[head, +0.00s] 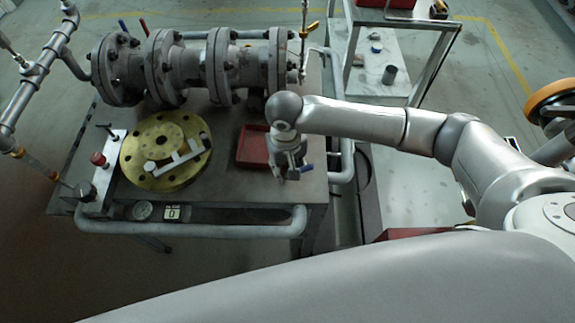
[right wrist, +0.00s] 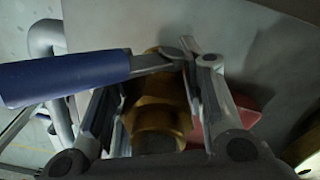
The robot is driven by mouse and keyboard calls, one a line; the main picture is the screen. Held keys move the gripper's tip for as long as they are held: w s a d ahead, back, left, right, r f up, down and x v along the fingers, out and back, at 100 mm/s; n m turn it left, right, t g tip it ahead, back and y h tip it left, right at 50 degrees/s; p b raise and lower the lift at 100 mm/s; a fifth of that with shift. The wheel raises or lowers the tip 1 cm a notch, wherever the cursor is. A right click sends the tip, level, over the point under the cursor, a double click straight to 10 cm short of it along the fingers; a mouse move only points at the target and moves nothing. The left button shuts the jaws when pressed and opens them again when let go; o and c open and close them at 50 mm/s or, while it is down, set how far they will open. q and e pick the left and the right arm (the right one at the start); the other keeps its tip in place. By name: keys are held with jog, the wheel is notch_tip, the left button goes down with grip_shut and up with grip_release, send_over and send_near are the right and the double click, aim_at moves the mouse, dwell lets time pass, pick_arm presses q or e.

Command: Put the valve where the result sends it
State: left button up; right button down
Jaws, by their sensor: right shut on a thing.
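The valve has a brass body (right wrist: 158,115) and a blue lever handle (right wrist: 65,77) in the right wrist view. My right gripper (right wrist: 155,110) is shut around the brass body, with the lever sticking out to the left. In the head view my right gripper (head: 288,172) is over the front right part of the bench, just right of a red tray (head: 253,146). A dial gauge (head: 143,210) and a small display (head: 172,213), seemingly reading 0, are at the bench's front edge. My left gripper is not in view.
A large flanged pipe (head: 190,65) runs along the back of the bench. A yellow flange disc (head: 160,135) with a grey tool on it lies left of the tray. A trolley (head: 385,70) stands at the back right.

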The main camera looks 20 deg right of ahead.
jog(key=shift+w+f, duration=0.1)
jog(key=shift+f, duration=0.1)
jog(key=c, duration=0.9)
grip_release()
jog(key=shift+f, duration=0.15)
